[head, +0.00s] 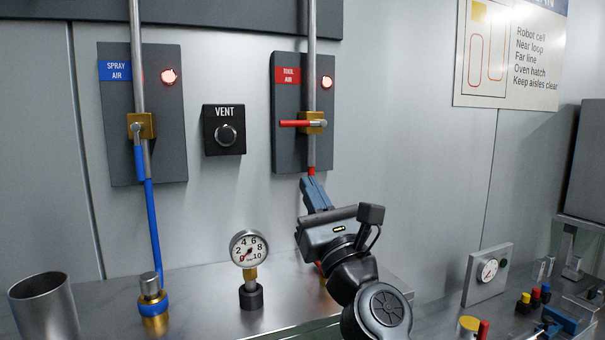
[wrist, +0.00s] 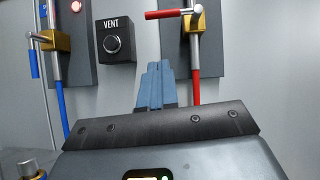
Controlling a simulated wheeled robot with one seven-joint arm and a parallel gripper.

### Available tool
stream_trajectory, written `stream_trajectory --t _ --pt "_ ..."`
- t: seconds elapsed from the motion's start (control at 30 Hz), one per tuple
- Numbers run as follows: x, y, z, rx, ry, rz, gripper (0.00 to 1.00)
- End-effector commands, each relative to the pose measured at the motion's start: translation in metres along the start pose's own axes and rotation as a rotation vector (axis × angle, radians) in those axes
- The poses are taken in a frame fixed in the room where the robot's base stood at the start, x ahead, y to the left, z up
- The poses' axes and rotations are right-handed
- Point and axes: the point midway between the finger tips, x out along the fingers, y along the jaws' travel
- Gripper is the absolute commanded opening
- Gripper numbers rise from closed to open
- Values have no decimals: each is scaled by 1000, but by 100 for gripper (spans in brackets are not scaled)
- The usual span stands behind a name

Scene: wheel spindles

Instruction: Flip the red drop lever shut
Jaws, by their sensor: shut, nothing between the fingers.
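The red drop lever (head: 295,123) sticks out level to the left from a brass valve (head: 313,122) on the pipe of the right panel, marked with a red air label. It lies crosswise to the pipe. In the wrist view the red lever (wrist: 170,14) shows near the top, also level. My gripper (head: 306,182) is below the lever, apart from it, with its blue fingers pointing up. In the wrist view the fingers (wrist: 157,66) are together with nothing between them. A lamp (head: 327,82) glows red on this panel.
The spray air panel (head: 117,125) is at left, its blue lever (head: 139,163) hanging down along the pipe. The vent knob (head: 226,135) sits between the panels. A gauge (head: 249,249) and a metal cup (head: 45,305) stand on the ledge.

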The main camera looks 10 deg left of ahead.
Motion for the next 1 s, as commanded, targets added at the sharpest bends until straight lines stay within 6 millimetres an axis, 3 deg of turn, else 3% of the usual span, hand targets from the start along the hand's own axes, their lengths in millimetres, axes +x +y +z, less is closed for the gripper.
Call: stream_trajectory --t 0.2,0.73,0.87,1.0 --pt "-27 1 -1 -1 1 0 0" --pt "-39 -1 -5 -25 13 -6 0" --pt "-75 -11 -29 -162 80 -26 0" --pt "-146 -28 -64 -428 206 -46 0"
